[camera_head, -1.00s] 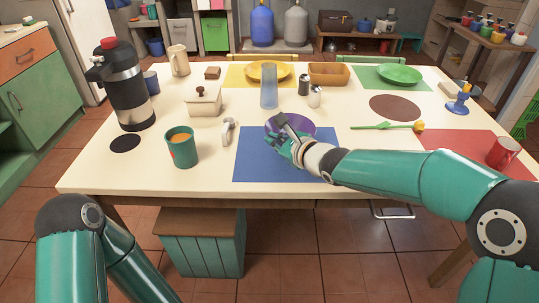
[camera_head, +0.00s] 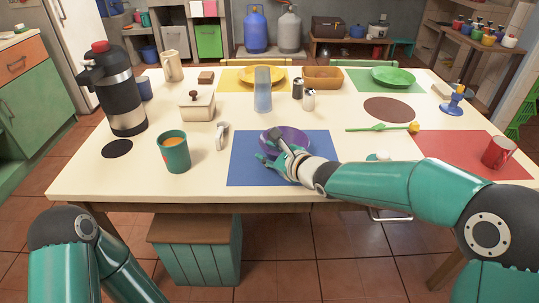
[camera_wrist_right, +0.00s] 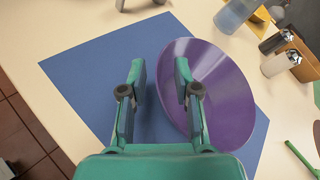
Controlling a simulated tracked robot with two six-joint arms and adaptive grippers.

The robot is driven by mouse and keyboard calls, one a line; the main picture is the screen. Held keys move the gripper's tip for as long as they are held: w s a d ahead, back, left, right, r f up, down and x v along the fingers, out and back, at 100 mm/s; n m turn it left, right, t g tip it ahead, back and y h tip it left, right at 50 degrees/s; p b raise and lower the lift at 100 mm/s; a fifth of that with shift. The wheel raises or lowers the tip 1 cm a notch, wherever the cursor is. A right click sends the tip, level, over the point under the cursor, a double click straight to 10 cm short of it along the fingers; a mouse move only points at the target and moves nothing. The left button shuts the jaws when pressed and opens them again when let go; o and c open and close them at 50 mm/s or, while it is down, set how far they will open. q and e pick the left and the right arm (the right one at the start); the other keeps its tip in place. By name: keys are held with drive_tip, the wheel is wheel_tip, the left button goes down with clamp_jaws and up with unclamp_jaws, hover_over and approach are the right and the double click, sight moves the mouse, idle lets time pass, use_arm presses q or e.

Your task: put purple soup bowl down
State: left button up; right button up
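The purple soup bowl (camera_head: 289,134) sits on the blue placemat (camera_head: 245,172) in the head view, towards its far edge. It also shows in the right wrist view (camera_wrist_right: 225,90), right of centre. My right gripper (camera_head: 275,152) is at the bowl's near left side. In the right wrist view my right gripper (camera_wrist_right: 159,78) has its fingers apart, one over the bowl's inside and one outside, with the rim between them. The bowl looks upright; its underside is hidden. My left arm shows at the lower left, but its gripper is out of view.
A blue glass (camera_head: 263,90) and salt and pepper shakers (camera_head: 309,100) stand behind the bowl. A green mug (camera_head: 174,153) and white lidded dish (camera_head: 198,106) stand left.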

drive_tip(key=p+v, duration=0.2)
drive_tip(key=v, duration=1)
drive_tip(key=shift+a, duration=0.1)
